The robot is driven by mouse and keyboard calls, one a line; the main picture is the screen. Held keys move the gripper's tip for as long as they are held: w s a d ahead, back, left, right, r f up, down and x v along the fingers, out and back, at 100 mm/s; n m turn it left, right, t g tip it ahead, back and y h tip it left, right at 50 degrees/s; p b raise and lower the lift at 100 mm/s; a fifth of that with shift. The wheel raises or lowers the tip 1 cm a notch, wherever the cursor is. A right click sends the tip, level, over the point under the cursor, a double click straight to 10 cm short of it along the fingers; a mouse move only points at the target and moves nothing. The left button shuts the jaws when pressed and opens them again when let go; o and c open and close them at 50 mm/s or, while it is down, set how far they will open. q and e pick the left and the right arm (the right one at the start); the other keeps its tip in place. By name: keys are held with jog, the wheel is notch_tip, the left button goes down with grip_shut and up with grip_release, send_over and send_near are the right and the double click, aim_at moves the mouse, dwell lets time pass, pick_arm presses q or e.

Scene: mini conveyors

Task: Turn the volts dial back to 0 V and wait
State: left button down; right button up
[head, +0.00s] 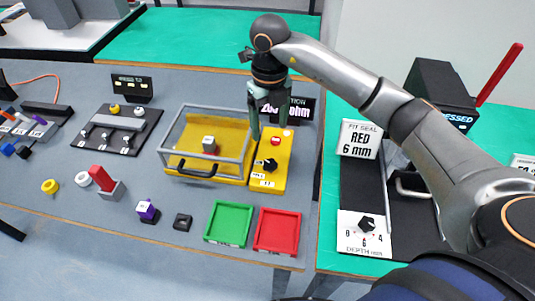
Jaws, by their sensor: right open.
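A black dial knob (270,165) sits on a yellow panel (273,182) at the right end of a clear-walled box with a yellow floor. Small white labels lie beside the knob; their print is too small to read surely, so I cannot tell the dial's setting. A red button (275,140) is on the same panel behind the knob. My right gripper (266,122) is open and points down above the panel's back part, near the button. It appears apart from the knob. My left gripper is not in view.
The clear box (204,132) holds a small grey block (208,144). A sign (297,108) stands behind the panel, partly hidden by my gripper. Green (228,241) and red (277,250) trays lie in front. A depth dial (366,222) is at the right, below my arm.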

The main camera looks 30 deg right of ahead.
aim_at(269, 162)
notch_tip(269, 162, down, 12)
jog(key=shift+r+p, duration=0.1)
jog(key=shift+p, duration=0.4)
jog(key=shift+c, duration=0.4)
grip_shut()
